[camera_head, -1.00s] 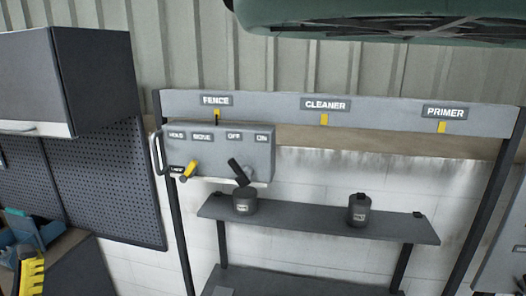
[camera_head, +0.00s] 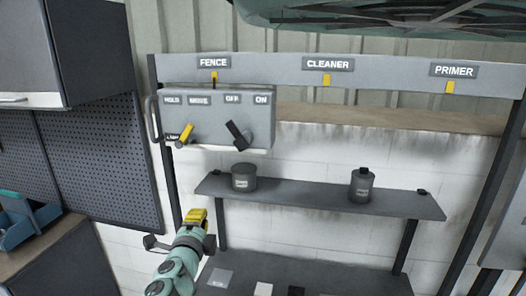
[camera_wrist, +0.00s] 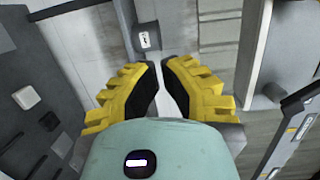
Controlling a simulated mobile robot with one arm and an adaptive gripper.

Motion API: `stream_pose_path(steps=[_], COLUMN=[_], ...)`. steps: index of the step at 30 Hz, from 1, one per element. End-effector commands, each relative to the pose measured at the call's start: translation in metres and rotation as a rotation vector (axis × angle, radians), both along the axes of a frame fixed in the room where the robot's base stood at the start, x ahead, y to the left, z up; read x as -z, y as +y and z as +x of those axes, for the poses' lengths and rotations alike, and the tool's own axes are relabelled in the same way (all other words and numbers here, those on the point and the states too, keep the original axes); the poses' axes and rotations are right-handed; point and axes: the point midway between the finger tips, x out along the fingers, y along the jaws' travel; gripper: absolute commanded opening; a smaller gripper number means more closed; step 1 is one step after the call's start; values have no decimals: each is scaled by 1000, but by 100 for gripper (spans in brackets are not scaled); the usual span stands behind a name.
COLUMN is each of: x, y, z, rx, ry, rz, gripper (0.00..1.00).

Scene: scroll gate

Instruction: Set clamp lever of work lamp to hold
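The work lamp (camera_head: 215,118) is a grey box hanging under the FENCE sign, with a handle on its left. Its face carries HOLD, MOVE, OFF and ON labels. The yellow clamp lever (camera_head: 185,134) sits at the lower left, its upper end leaning right toward the MOVE label (camera_head: 198,100); the HOLD label (camera_head: 172,100) is to its left. A black lever (camera_head: 236,133) leans toward OFF. My gripper (camera_head: 197,214) is below the lamp, apart from it. In the wrist view my gripper (camera_wrist: 160,75) has a narrow gap between its yellow fingers and holds nothing.
A shelf (camera_head: 320,197) with two dark cans (camera_head: 244,177) stands right of my gripper. A lower surface (camera_head: 310,280) holds small flat items. CLEANER (camera_head: 328,64) and PRIMER hooks are free. A pegboard (camera_head: 105,160) and cabinet are at left. A green fixture hangs overhead.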

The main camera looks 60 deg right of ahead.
Motion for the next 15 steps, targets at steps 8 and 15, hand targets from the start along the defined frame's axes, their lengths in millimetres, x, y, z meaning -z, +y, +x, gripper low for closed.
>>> stream_pose_path(steps=[8, 15], x=[-23, -78], y=[-34, -35], z=[-18, -48], rx=[-201, -424], ry=[-339, -557], rz=[138, 97], gripper=[0, 0])
